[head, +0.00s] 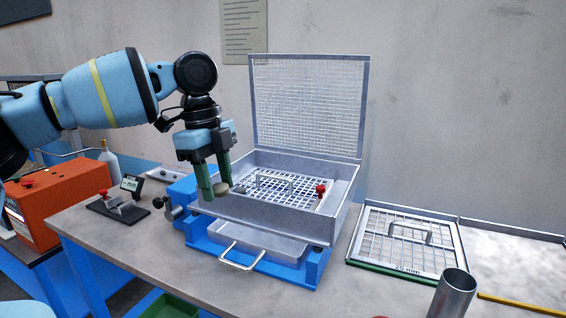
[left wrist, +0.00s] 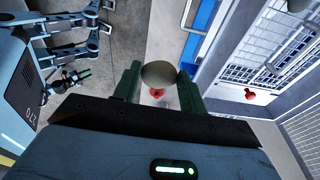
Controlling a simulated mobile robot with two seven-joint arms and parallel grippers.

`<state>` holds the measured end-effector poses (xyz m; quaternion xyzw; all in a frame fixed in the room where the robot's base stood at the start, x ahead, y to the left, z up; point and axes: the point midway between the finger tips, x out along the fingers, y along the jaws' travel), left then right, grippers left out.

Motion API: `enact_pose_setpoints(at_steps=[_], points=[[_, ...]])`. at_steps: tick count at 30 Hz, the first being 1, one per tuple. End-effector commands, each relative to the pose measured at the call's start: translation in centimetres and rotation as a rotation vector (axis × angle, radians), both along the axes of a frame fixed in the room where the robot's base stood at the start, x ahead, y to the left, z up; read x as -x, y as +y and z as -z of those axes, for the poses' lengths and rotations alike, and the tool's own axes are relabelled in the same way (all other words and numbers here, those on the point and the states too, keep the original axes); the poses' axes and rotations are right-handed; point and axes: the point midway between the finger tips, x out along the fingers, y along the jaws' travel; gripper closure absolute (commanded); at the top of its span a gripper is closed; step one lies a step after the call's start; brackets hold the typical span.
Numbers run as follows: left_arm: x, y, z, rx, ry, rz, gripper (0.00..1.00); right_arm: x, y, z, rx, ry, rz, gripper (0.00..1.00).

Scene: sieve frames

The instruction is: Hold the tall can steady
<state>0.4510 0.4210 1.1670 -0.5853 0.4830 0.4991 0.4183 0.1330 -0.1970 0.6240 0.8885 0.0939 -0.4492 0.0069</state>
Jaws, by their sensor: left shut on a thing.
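The tall can (head: 452,293) is a plain grey metal cylinder with an open top. It stands at the front right of the bench, its lower part cut off by the picture's edge. My left gripper (head: 221,186) is well to the left of it, over the near left side of the sieve machine. Its green fingers are shut on a small, rounded grey-beige thing (head: 222,189). That thing also shows between the fingertips in the left wrist view (left wrist: 159,74). The can is not in the left gripper. I make out no right gripper.
The sieve machine (head: 258,213) has its mesh lid (head: 308,105) raised and a handled tray in front. A framed screen (head: 408,242) lies on the right. A small black stand (head: 118,207) and an orange machine (head: 62,200) are on the left. The front left bench is bare.

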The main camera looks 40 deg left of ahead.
Motion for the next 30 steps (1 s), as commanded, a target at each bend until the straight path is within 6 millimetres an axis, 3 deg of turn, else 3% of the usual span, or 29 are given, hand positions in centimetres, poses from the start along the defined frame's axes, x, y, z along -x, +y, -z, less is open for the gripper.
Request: enact_pose_setpoints(at_steps=[1, 6, 12, 23, 30], points=[[0.8, 1.6, 1.3, 0.010, 0.001, -0.041, 0.81, 0.1, 0.0, 0.0, 0.000, 0.002, 0.000, 0.64], [3.3, 5.6, 5.6, 0.009, 0.005, -0.177, 0.81, 0.2, 0.0, 0.0, -0.001, 0.003, 0.000, 0.64], [6.9, 8.9, 11.4, 0.005, 0.007, -0.352, 0.81, -0.4, 0.0, -0.1, 0.000, -0.009, 0.000, 0.64], [11.8, 11.0, 18.4, 0.003, 0.006, -0.600, 0.81, -0.2, 0.0, -0.1, -0.001, -0.004, 0.000, 0.64], [14.6, 10.2, 22.8, 0.005, 0.003, -0.751, 0.81, 0.0, 0.0, 0.0, 0.000, -0.001, 0.000, 0.64]])
